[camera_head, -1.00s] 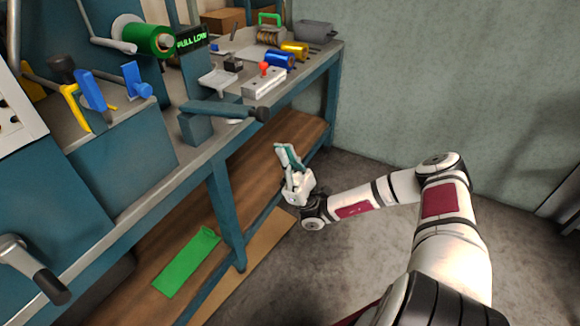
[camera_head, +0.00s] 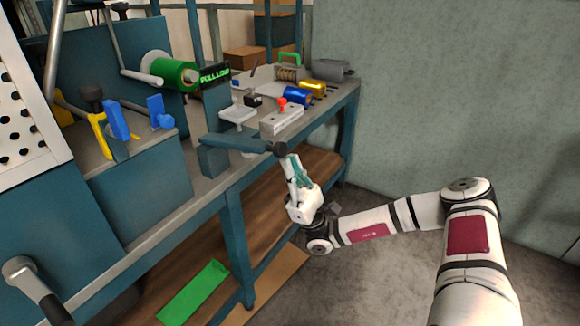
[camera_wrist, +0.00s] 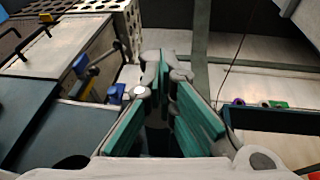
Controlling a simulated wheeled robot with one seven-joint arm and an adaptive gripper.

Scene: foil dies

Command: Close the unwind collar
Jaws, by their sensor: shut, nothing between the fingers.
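A green foil roll (camera_head: 172,73) sits on a spindle at the back left of the machine in the head view. A small grey round piece (camera_head: 192,76) shows at its right end. I cannot tell whether this is the unwind collar or whether it is open. My gripper (camera_head: 291,162) points up in front of the bench edge, low and to the right of the roll, well apart from it. Its teal-padded fingers also show in the wrist view (camera_wrist: 164,68), tips together with nothing between them.
A teal lever with a dark knob (camera_head: 280,149) juts out just above my fingertips. The bench holds a grey block with a red knob (camera_head: 282,119), a blue roll (camera_head: 297,96) and a gold roll (camera_head: 313,88). A green sheet (camera_head: 194,292) lies on the lower shelf. Floor at right is clear.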

